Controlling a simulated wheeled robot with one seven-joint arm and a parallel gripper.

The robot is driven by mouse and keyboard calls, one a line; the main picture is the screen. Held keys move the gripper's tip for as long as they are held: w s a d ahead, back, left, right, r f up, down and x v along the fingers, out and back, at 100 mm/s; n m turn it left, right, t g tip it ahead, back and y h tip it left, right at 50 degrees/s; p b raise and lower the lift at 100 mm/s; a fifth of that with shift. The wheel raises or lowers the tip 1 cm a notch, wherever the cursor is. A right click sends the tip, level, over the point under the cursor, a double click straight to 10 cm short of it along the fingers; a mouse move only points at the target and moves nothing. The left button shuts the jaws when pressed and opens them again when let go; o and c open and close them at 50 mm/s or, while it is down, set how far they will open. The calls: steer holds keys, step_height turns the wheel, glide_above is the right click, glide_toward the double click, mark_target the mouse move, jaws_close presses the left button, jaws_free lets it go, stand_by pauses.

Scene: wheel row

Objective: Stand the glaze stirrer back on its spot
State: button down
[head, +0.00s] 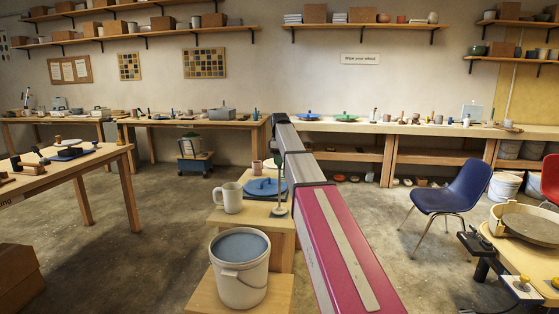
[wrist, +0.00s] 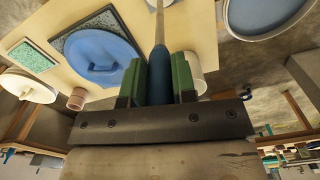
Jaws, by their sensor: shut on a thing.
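The glaze stirrer (wrist: 159,76) has a dark blue handle, and my gripper (wrist: 158,84) is shut on it between two green fingers. Its pale rod runs out of the top of the wrist view. In the head view the stirrer (head: 280,190) hangs upright, with a small disc at its lower end. It is in front of the blue lid and right of the mug; I cannot tell whether the disc touches the stand. My gripper is small and partly hidden by my arm there. I cannot make out a marked spot.
A white bucket of blue-grey glaze (head: 240,272) stands on the lower step. A pale mug (head: 229,198) and blue lid (head: 264,187) sit on the upper wooden stand (head: 284,243). A pinkish cup (wrist: 77,99) is beside the lid. A blue chair (head: 460,190) stands right.

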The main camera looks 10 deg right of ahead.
steer(key=shift+f, duration=0.75)
steer(key=c, duration=0.8)
jaws_free()
steer(key=shift+c, duration=0.2)
steer(key=shift+r, duration=4.05)
